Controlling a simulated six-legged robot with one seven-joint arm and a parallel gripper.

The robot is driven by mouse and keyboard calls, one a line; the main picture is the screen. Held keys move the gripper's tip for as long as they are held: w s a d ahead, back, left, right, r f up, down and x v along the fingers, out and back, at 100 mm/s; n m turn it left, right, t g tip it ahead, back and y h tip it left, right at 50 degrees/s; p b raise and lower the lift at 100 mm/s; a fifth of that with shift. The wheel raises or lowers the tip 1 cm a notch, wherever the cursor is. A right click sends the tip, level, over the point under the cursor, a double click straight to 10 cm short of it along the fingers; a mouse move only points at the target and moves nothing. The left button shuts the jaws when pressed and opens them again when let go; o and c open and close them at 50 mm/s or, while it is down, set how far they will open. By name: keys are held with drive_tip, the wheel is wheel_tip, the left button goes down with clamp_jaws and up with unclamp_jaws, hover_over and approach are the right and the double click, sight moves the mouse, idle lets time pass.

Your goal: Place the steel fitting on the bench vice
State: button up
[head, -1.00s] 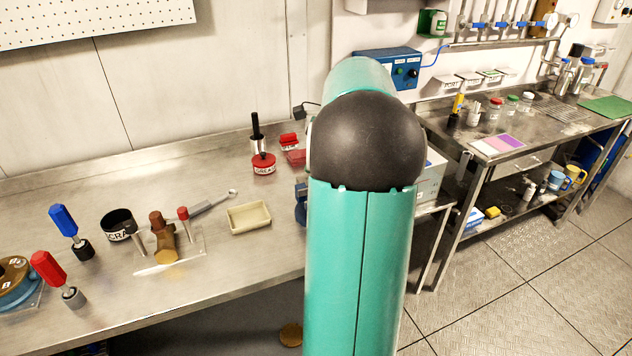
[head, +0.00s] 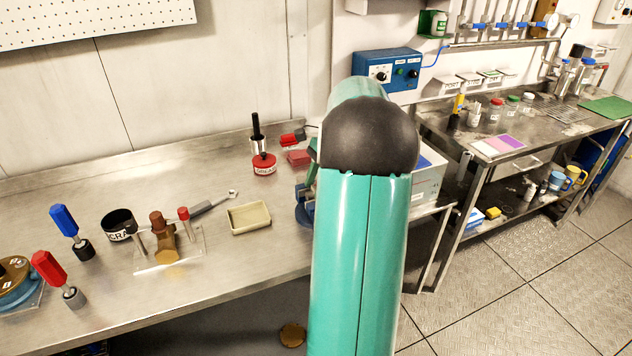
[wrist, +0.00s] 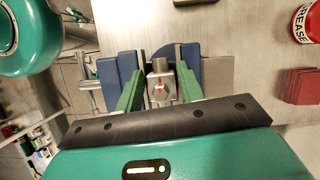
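The blue bench vice (wrist: 214,72) lies directly beyond the fingertips, with blue parts on both sides of the fitting. I cannot tell whether the fitting touches the vice.
A cream tray (head: 249,217) stands left of the vice. A red grease tin (head: 264,164) and a red block (head: 298,157) are behind it. A brown valve piece (head: 163,238), a black cup (head: 119,224) and screwdrivers are further left. A grey-white box (head: 428,178) is to the right.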

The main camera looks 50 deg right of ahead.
drive_tip(key=shift+o, duration=1.3)
drive_tip(key=v, duration=1.2)
drive_tip(key=shift+r, duration=0.15)
drive_tip(key=w+a+r+n+h, duration=0.1)
drive_tip(key=w+a+r+n, duration=0.3)
drive_tip(key=a, duration=0.8)
drive_tip(key=w+a+n+h, duration=0.15)
drive_tip(key=a+n, duration=0.35)
drive_tip(key=a, duration=0.6)
drive_tip(key=s+a+f+n+t, duration=0.1)
drive_tip(key=s+a+f+n, duration=0.1)
drive_tip(key=a, duration=0.5)
drive_tip(key=s+a+f+n+t+h, duration=0.1)
drive_tip(key=s+a+f+n, duration=0.2)
drive_tip(key=s+a+n, duration=0.2)
drive_tip(key=s+a+f+n+t, duration=0.1)
drive_tip(key=s+a+f+n, duration=0.1)
drive_tip(key=s+a+n, duration=0.2)
drive_tip(key=a+n, duration=0.3)
drive_tip(key=a, duration=0.3)
drive_tip(key=shift+a+f+t, duration=0.25)
drive_tip(key=shift+f+t, duration=0.05)
drive_tip(key=shift+f, duration=0.05)
